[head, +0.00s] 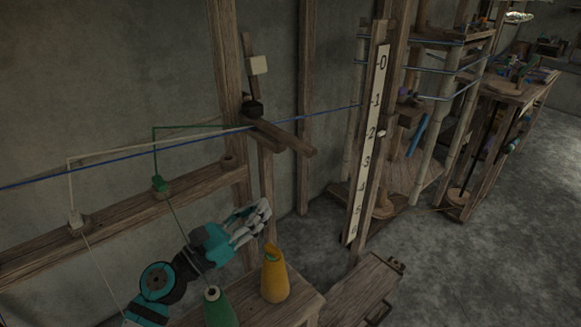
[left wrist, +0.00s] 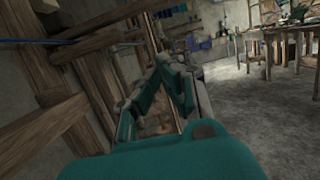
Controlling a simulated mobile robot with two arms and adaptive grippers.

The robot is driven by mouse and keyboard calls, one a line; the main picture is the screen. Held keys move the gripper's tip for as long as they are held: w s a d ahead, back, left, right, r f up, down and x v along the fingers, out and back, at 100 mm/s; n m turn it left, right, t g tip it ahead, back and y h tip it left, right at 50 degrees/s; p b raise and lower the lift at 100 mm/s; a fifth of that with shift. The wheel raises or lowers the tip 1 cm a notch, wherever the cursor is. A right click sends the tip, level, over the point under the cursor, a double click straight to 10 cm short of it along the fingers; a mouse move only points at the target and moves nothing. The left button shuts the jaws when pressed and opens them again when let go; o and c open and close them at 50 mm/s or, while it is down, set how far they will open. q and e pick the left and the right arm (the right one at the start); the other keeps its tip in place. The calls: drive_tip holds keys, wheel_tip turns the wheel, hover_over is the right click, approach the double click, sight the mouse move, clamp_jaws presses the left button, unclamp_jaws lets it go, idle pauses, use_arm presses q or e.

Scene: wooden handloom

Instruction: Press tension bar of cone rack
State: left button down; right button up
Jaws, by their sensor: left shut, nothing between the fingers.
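The cone rack is a wooden frame with an upright post (head: 228,90) and a long rail (head: 120,222) in the head view. A short wooden bar (head: 285,137) juts out from the post, with a dark knob (head: 252,107) and a pale block (head: 258,65) above it; I cannot tell for sure which part is the tension bar. My left gripper (head: 264,208) is shut and empty, below the short bar and apart from it. Its shut fingers (left wrist: 168,62) also show in the left wrist view, beside wooden beams. My right gripper is not in view.
A yellow cone (head: 274,275) and a green cone (head: 218,308) stand on a low wooden shelf close under my left gripper. Bare floor (head: 470,265) lies at the right.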

use_arm(q)
drive_tip(key=w+d+r+p, duration=0.4)
drive_tip(key=w+d+r, duration=0.2)
drive_tip(key=d, duration=0.2)
drive_tip(key=shift+r+p, duration=0.15)
drive_tip(key=shift+p, duration=0.2)
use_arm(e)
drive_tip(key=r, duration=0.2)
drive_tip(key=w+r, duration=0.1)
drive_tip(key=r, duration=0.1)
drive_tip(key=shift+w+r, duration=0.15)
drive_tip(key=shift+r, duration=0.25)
use_arm(q)
drive_tip(key=shift+a+r, duration=0.1)
drive_tip(key=shift+r, duration=0.05)
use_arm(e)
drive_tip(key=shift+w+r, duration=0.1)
